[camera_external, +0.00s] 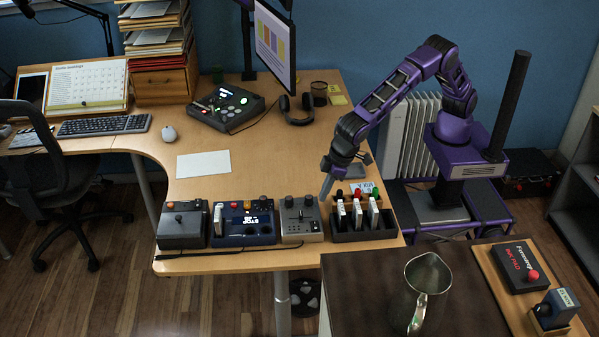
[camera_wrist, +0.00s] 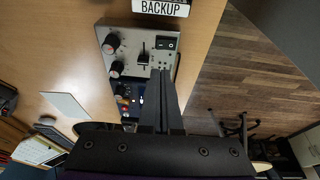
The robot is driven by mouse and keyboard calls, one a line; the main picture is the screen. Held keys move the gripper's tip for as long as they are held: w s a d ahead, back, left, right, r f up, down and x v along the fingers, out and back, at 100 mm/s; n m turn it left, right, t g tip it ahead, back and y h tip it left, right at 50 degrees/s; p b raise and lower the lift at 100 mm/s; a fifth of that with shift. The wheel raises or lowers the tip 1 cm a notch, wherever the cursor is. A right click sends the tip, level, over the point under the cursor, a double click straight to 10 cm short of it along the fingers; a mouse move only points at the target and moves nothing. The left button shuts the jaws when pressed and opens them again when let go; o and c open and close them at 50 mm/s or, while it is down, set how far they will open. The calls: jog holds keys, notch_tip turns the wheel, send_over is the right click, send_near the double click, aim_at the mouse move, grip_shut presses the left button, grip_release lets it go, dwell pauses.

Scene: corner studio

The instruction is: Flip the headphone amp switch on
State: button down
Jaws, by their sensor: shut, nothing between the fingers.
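A grey box with dark knobs (camera_external: 300,219) stands near the table's front edge; it is probably the headphone amp, though no name is readable on it. In the wrist view, this grey box (camera_wrist: 135,36) shows two black round knobs, a dark lever (camera_wrist: 143,57) in a slot, and a black rocker switch (camera_wrist: 167,43). Which way the rocker is set cannot be told. My gripper (camera_external: 325,197) is shut and empty, pointing down by the box's back right corner. In the wrist view, my gripper's fingertips (camera_wrist: 160,73) appear just below the rocker and overlap the box's edge; contact cannot be told.
A blue device (camera_external: 247,222) and another grey device (camera_external: 183,226) stand left of the box. A black tray of upright cards (camera_external: 365,232) stands close on its right. Headphones (camera_external: 296,112) lie farther back. The tabletop behind the devices is mostly clear around a white sheet (camera_external: 203,164).

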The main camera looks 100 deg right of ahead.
aim_at(315, 221)
jog(key=x, duration=0.5)
jog(key=b+x, duration=0.1)
jog(key=x, duration=0.2)
jog(key=shift+s+d+f, duration=0.1)
jog(key=shift+s+f, duration=0.1)
jog(key=shift+s, duration=0.15)
jog(key=shift+d+f, duration=0.1)
jog(key=shift+f, duration=0.6)
jog(key=shift+d+f+b, duration=0.15)
jog(key=shift+f+b, duration=0.15)
jog(key=shift+f, duration=0.1)
jog(key=shift+r, duration=0.15)
jog(key=shift+a+r+p, duration=0.2)
jog(key=shift+a+p, duration=0.1)
jog(key=shift+a, duration=0.55)
jog(key=shift+r, duration=0.1)
